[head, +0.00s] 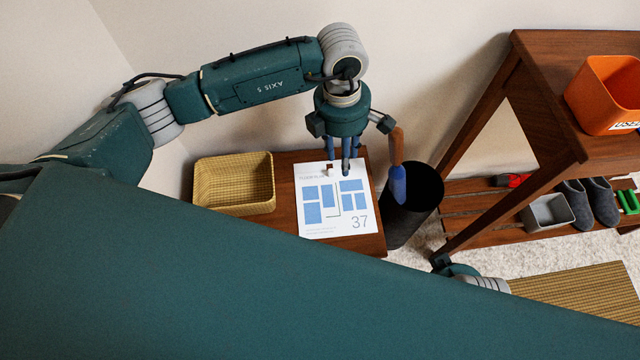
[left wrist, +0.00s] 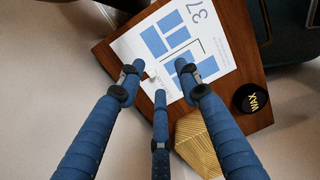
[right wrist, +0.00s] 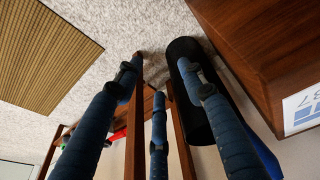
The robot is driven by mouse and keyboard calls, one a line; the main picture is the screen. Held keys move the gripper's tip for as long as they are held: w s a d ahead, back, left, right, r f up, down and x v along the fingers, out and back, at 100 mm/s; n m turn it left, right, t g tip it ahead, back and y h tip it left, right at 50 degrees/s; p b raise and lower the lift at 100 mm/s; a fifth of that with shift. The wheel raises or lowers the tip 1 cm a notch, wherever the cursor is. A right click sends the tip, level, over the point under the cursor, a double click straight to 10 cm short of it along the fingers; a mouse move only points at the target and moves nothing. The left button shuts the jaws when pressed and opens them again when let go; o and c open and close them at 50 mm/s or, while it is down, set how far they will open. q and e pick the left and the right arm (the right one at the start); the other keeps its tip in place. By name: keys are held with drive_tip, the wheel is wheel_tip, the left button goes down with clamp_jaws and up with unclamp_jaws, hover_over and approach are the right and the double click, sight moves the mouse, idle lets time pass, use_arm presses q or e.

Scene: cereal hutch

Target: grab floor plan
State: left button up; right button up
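The floor plan (head: 338,215) is a white sheet with blue room blocks and the number 37. It lies flat on a low wooden table and also shows in the left wrist view (left wrist: 215,45). My left gripper (head: 343,166) points down over the sheet's far edge, its blue fingers spread and empty in the left wrist view (left wrist: 159,72). I cannot tell whether its tips touch the sheet. A small pale and brown object (head: 329,169) is by the fingers. My right gripper (right wrist: 160,65) is open and empty; its fingers are not visible in the head view.
A woven basket (head: 234,183) sits left of the sheet. A black round item marked WAX (left wrist: 251,98) is on the table. A dark bin (head: 412,205) with a long-handled item stands right. A wooden bench (head: 545,130) holds an orange bin (head: 607,95). My arm hides the foreground.

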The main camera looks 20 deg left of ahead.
sight(331, 170)
use_arm(q)
drive_tip(key=shift+y, duration=0.6)
drive_tip(key=a+f, duration=0.1)
drive_tip(key=w+f, duration=0.1)
drive_tip(key=a+f, duration=0.1)
drive_tip(key=f, duration=0.1)
drive_tip(key=shift+w+a+b, duration=0.25)
drive_tip(key=shift+a+b, duration=0.05)
drive_tip(key=shift+b, duration=0.1)
wheel_tip(331, 170, down, 5)
drive_tip(key=shift+w+a+b, duration=0.1)
drive_tip(key=shift+b, duration=0.4)
drive_tip(key=shift+f, duration=0.55)
clamp_jaws()
use_arm(e)
drive_tip(key=v, duration=0.6)
drive_tip(key=shift+w+r, duration=0.25)
drive_tip(key=shift+r, duration=0.2)
